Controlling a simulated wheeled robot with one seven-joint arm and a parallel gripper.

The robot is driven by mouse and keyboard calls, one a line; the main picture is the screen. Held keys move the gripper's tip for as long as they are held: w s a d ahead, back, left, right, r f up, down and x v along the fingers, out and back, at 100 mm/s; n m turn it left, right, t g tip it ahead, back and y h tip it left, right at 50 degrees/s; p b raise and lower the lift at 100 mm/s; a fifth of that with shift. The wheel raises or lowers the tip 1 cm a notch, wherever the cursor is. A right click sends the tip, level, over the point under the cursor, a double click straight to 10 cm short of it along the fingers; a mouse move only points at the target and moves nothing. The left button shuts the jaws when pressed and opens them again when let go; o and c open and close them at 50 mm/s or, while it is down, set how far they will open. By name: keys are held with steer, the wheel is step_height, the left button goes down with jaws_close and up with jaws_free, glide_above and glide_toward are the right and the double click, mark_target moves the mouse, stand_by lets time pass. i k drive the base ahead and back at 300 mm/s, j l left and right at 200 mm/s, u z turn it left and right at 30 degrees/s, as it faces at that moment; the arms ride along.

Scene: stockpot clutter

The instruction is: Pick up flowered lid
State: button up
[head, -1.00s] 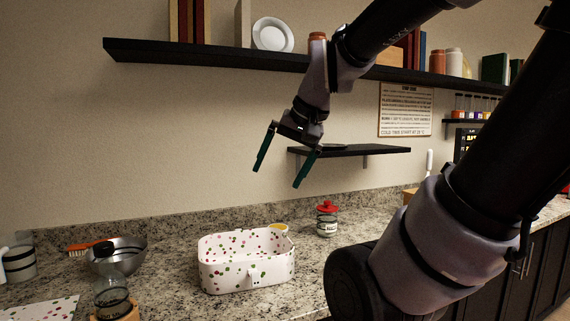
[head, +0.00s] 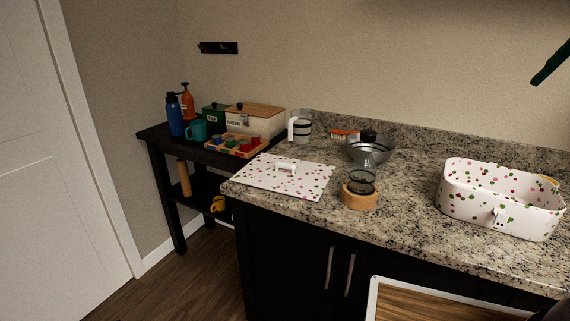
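The flowered lid (head: 257,180) is a flat white sheet with red, pink and green spots and a small white handle (head: 287,167) on top. It lies flat on the granite counter near its left end. A matching spotted white box (head: 499,213), open at the top, stands on the counter at the right. Of my gripper, only one dark green finger (head: 550,64) shows at the upper right edge, in the air above and far right of the lid. The other finger is out of view, so its opening cannot be judged.
A glass jar on a wooden base (head: 360,195) stands close right of the lid. Behind are a metal bowl (head: 370,149), a glass jug (head: 301,127) and an orange brush (head: 344,134). A black side table (head: 165,150) with boxes and bottles stands left of the counter.

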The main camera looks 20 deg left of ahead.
mark_target(302, 179)
steer(key=u, duration=1.15)
